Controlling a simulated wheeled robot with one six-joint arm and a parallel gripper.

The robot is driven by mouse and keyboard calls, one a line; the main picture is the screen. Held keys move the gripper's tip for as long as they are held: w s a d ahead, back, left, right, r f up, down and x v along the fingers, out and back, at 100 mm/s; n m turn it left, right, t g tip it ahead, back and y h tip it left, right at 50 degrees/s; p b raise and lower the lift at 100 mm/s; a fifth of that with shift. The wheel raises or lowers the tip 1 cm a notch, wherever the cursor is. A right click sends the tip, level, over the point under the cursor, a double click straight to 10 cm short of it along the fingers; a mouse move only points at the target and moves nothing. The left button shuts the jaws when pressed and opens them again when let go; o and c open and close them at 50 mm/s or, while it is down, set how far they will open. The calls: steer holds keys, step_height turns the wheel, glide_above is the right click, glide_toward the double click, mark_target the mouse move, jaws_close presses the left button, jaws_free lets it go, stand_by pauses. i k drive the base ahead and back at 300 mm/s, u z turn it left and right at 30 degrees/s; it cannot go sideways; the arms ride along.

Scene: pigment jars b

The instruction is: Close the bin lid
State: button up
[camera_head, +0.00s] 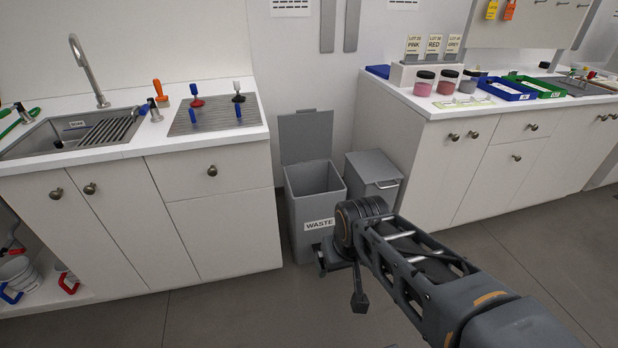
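The grey waste bin (308,228) stands on the floor between two counters, with a white "WASTE" label on its front. Its lid (305,136) is open, standing upright at the back of the bin, and the inside looks empty as far as it shows. My arm reaches in from the lower right. Its wrist is in front of the bin's lower right side and hides part of it. My gripper (340,280) is low, near the bin's front bottom.
A second grey bin (374,178) with a closed lid stands to the right, partly behind my wrist. The left counter (205,205) and right counter (425,150) flank the bins. Open floor (230,315) lies in front.

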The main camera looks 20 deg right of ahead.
mark_target(306, 134)
steer(key=k, duration=0.6)
steer(key=z, duration=0.7)
steer(key=i, duration=0.85)
steer(key=z, duration=0.45)
steer(key=i, duration=0.9)
steer(key=u, duration=0.4)
